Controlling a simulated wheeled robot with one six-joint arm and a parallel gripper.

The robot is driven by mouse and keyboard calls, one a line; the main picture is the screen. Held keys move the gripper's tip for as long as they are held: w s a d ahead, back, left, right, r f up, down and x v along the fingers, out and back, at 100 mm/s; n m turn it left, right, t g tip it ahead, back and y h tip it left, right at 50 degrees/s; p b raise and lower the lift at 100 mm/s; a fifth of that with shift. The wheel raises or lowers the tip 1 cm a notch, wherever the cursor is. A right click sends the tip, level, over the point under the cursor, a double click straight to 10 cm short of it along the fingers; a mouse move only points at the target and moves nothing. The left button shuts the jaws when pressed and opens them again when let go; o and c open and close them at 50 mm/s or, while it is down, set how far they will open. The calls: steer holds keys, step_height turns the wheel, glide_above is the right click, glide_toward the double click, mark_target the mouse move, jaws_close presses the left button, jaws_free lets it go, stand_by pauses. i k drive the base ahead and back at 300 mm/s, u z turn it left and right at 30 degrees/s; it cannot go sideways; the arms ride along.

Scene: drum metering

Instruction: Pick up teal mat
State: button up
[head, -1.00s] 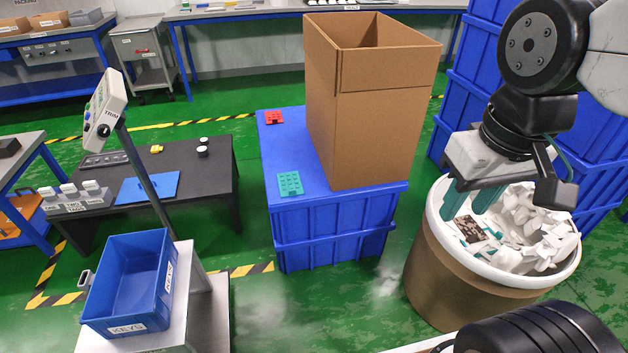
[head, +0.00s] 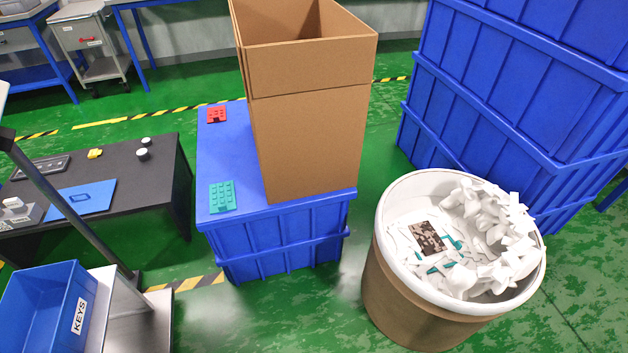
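The teal mat (head: 222,196), small and rectangular with raised bumps, lies flat on the front left corner of the blue crate's top (head: 228,156). Nothing covers it, and it sits close to the crate's front edge. A similar red mat (head: 216,114) lies farther back on the same crate top. My gripper is not in view in the head picture.
A tall cardboard box (head: 312,130) stands on the crate, right of the teal mat. A drum (head: 390,290) of white scraps, teal bits and a patterned card (head: 428,238) stands at right. A KEYS bin (head: 40,310) and black table (head: 165,185) are left.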

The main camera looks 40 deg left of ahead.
mark_target(222, 195)
steer(key=z, duration=0.55)
steer(key=k, duration=1.65)
steer(key=u, duration=2.1)
steer(key=i, duration=0.5)
steer(key=z, duration=0.15)
